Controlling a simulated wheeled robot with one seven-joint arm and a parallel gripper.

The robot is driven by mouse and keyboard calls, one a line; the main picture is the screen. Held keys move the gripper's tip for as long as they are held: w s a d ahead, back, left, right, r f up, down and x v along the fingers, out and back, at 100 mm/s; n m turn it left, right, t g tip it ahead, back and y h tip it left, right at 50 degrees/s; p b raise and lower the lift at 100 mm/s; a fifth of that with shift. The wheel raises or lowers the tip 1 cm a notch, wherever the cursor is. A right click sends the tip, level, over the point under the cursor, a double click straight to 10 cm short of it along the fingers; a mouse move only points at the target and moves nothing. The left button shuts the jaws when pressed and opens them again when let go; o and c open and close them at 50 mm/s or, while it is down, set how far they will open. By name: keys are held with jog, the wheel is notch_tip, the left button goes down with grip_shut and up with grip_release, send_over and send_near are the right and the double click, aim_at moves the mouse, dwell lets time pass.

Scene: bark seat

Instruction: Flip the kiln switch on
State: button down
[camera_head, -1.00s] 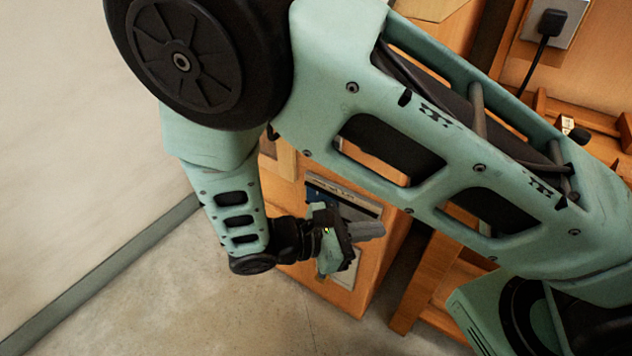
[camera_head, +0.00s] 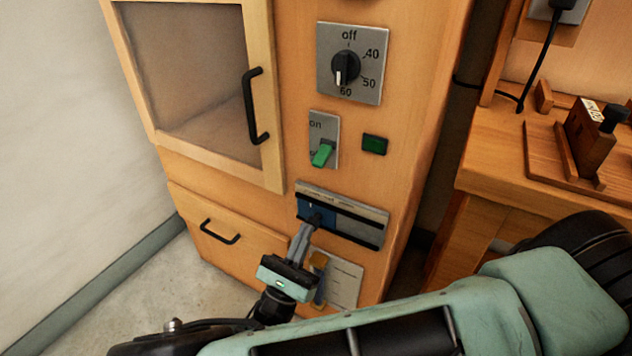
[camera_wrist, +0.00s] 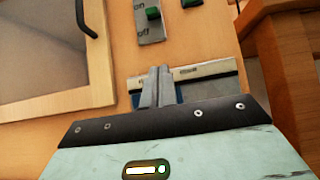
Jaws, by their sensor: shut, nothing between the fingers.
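The kiln switch (camera_head: 321,155) is a green lever on a grey plate on the wooden cabinet front. "On" is printed at the top of the plate, and the lever sits low on it, tilted downward. It also shows at the top of the wrist view (camera_wrist: 153,14), with "off" on the plate below it. My gripper (camera_head: 308,230) is shut and empty, below the switch and in front of the slider panel (camera_head: 358,228). In the wrist view its closed fingertips (camera_wrist: 155,72) overlap that panel's left part. I cannot tell whether they touch it.
A dial (camera_head: 346,68) is above the switch and a dark green indicator (camera_head: 375,145) is to its right. A glass door with a black handle (camera_head: 254,106) is to the left, above a drawer (camera_head: 220,230). A workbench (camera_head: 480,165) stands at the right.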

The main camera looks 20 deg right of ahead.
aim_at(322, 156)
jog(key=x, duration=0.9)
jog(key=shift+d+r, duration=0.1)
jog(key=shift+d, duration=0.1)
jog(key=r, duration=0.1)
jog(key=r+b, duration=0.1)
jog(key=r, duration=0.1)
jog(key=shift+s+a, duration=0.2)
jog(key=shift+a, duration=0.2)
jog(key=shift+s+a+r, duration=0.15)
jog(key=shift+a+r, duration=0.05)
jog(key=shift+r, duration=0.25)
jog(key=shift+r, duration=0.1)
jog(key=shift+s+a+r+y+p, duration=0.15)
jog(key=shift+y+p, duration=0.15)
jog(key=shift+p, duration=0.6)
